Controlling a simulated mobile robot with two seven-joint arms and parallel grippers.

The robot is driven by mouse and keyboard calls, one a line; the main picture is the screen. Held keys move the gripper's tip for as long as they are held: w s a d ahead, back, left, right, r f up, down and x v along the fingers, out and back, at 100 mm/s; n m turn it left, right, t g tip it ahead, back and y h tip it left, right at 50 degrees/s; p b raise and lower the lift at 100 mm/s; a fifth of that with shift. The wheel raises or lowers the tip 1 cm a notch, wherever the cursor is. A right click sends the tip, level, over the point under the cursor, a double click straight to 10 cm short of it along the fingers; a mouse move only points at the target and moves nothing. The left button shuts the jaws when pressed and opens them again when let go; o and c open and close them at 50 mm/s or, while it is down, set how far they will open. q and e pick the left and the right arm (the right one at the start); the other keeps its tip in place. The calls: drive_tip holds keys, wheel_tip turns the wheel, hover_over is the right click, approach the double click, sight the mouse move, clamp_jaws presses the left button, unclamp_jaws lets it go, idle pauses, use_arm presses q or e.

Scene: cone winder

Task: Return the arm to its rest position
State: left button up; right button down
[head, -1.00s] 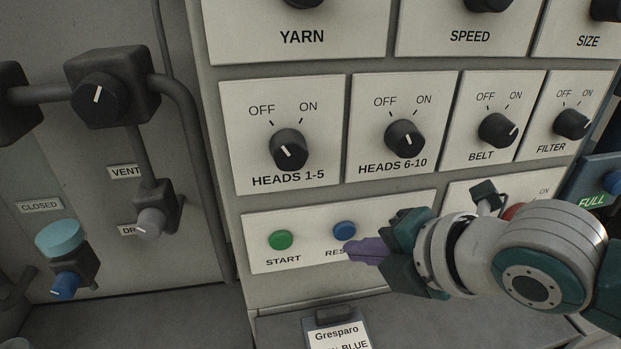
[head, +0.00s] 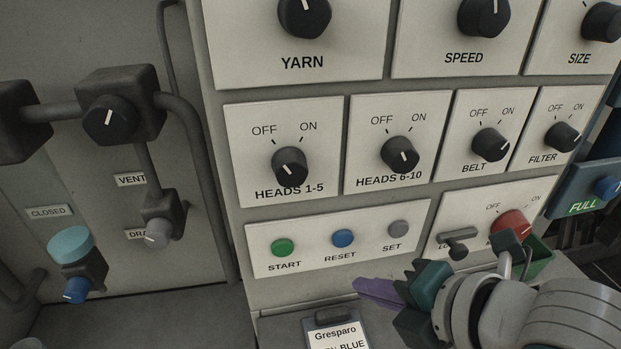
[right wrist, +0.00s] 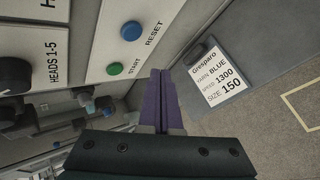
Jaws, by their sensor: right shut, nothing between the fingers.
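My right gripper (head: 378,292) is at the lower right of the head view, below the button panel and apart from it. Its purple fingers are shut with nothing between them; they also show in the right wrist view (right wrist: 161,100). My arm comes in from the lower right corner. The green START button (head: 283,247), blue RESET button (head: 342,238) and grey SET button (head: 398,229) are all in plain view above the gripper. My left gripper is not in view.
Labelled knobs, including HEADS 1-5 (head: 290,167) and BELT (head: 490,145), stick out above. A red knob (head: 510,223) and a small dark lever (head: 458,240) are close to my wrist. A Gresparo card (head: 337,335) stands below the fingers. Pipes and valves (head: 120,108) are at the left.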

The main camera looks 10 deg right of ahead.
drive_tip(key=s+d+r+m+g+h, duration=0.2)
drive_tip(key=s+d+r+m+g, duration=0.1)
drive_tip(key=s+m, duration=0.75)
drive_tip(key=s+d+r+m+g+h, duration=0.25)
drive_tip(key=s+m, duration=0.55)
drive_tip(key=m, duration=0.5)
wheel_tip(320, 180, up, 26)
drive_tip(key=p, duration=2.5)
drive_tip(key=shift+d+f, duration=0.15)
drive_tip(key=shift+d, duration=0.15)
drive_tip(key=shift+y, duration=0.25)
